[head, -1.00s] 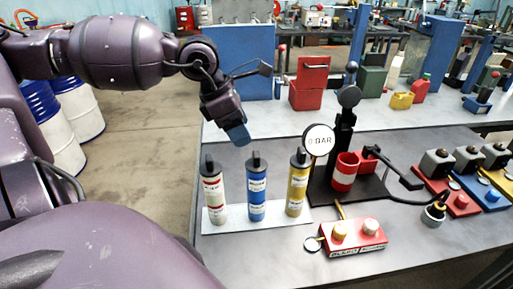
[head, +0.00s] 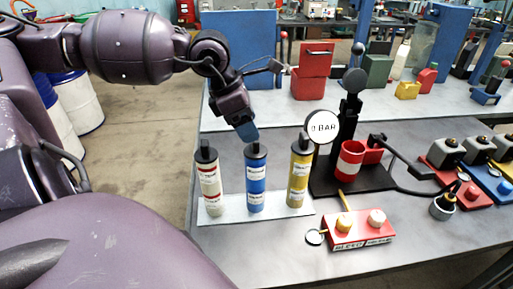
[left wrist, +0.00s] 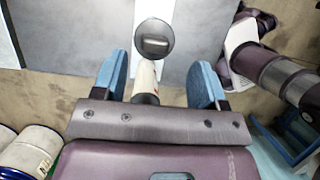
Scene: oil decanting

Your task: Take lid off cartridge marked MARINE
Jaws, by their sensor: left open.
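Three upright cartridges with black lids stand in a row: a cream one with a red band (head: 210,190), a blue one (head: 255,183) and a yellow one (head: 299,178). Their labels are too small to read surely, so I cannot tell which says MARINE. My left gripper (head: 247,132) is open and empty, its blue fingertips just above the blue cartridge's lid in the head view. In the left wrist view a round black lid (left wrist: 154,39) on a cream body shows ahead, between the parted fingers (left wrist: 162,80). My right gripper is not seen.
The cartridges stand on a pale plate (head: 228,217) near the bench's left edge. A dial gauge (head: 321,127) on a black stand and a red cup (head: 349,165) are to the right. A red block with knobs (head: 360,232) lies in front.

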